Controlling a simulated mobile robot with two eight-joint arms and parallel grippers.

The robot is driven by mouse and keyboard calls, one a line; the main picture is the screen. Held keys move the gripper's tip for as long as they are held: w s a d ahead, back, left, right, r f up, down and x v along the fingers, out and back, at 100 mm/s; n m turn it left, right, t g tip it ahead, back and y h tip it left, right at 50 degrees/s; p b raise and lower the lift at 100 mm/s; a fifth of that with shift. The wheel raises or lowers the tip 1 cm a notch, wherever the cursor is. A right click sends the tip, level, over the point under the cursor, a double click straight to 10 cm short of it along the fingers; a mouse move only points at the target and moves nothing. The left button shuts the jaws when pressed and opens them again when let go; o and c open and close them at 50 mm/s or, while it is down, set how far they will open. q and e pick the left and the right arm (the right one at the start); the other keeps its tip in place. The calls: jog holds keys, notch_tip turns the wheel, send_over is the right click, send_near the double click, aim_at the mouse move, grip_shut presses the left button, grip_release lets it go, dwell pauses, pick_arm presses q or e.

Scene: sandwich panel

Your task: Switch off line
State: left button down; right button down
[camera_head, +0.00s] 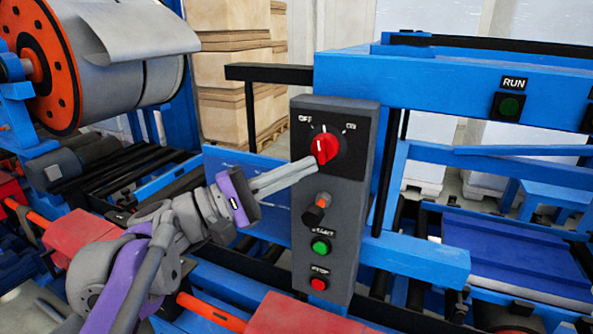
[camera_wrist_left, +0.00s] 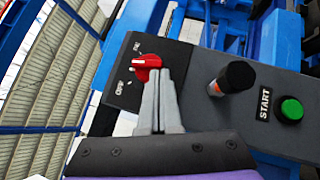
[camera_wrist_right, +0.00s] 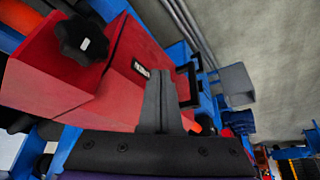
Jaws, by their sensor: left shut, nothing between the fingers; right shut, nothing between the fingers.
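A grey control box (camera_head: 362,135) carries a red rotary switch (camera_head: 325,148) on a black plate, with OFF at its left and ON at its right. Its white mark lies between the labels; I cannot tell its exact setting. Below it are a black lever with an orange band (camera_head: 316,209), a green START button (camera_head: 320,247) and a red STOP button (camera_head: 318,284). My left gripper (camera_head: 308,165) is shut and empty, its tips at the switch's lower left; contact is unclear. The switch also shows in the left wrist view (camera_wrist_left: 147,64). My right gripper (camera_wrist_right: 161,75) is shut and empty before a red housing.
The red housing (camera_wrist_right: 85,85) has a black star knob (camera_wrist_right: 84,40). A coil on an orange-flanged reel (camera_head: 50,70) is at the upper left. Stacked boxes (camera_head: 235,70) stand behind.

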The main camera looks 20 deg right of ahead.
pick_arm(q)
jog(key=shift+s+d+f+n+t+h+b, duration=0.1)
jog(key=shift+f+n+t+h+b, duration=0.15)
jog(key=shift+n, duration=0.2)
jog(key=shift+s+d+n+t+h+b, duration=0.1)
jog(key=shift+n+h, duration=0.25)
jog(key=shift+n, duration=0.1)
jog(key=shift+s+d+f+n+t+h, duration=0.15)
jog(key=shift+n+t+h, duration=0.4)
jog(key=shift+n, duration=0.35)
pick_arm(e)
jog(key=shift+s+f, duration=0.1)
jog(key=shift+f, duration=0.55)
pick_arm(q)
jog(key=shift+n, duration=0.3)
